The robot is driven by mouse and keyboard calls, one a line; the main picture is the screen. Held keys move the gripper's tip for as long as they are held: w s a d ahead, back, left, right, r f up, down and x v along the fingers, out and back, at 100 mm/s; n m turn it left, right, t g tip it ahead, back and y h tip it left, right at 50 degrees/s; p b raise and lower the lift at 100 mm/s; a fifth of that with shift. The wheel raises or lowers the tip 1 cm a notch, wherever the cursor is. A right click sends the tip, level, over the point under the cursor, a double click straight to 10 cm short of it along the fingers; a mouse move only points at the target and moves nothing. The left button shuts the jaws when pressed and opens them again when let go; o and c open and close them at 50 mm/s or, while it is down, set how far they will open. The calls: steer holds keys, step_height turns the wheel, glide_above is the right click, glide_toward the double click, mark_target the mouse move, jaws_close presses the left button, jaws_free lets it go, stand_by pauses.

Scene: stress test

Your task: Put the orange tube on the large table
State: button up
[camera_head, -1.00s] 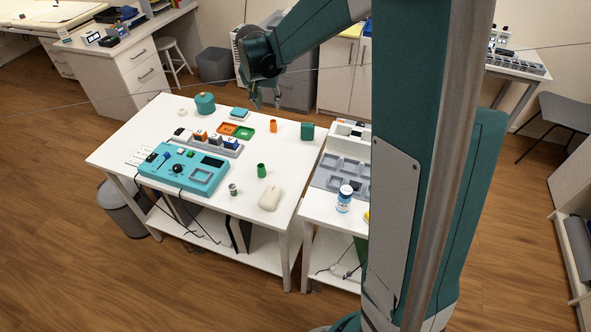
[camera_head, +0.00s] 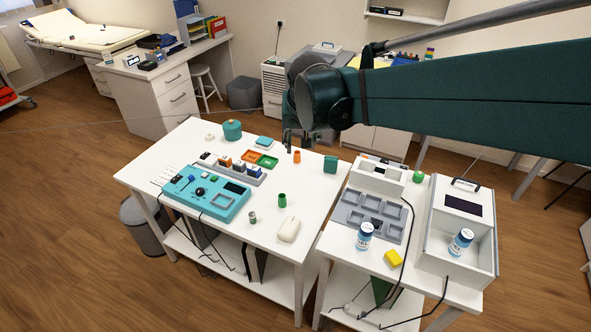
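My gripper (camera_head: 297,141) hangs at that table's far edge, just above the tube in the picture.
A smaller table at right holds a grey tray (camera_head: 350,215), blue-labelled bottles (camera_head: 365,236) and an open white box (camera_head: 425,255).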

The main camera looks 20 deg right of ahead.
steer(key=s+a+f+n+t, duration=0.1)
steer(key=s+a+n, duration=0.1)
steer(key=s, duration=0.9)
steer(key=s+a+f+n+y, duration=0.1)
steer(key=s+a+n, duration=0.1)
steer(key=s, duration=0.9)
steer(key=shift+s+t, duration=0.3)
steer(key=shift+t, duration=0.1)
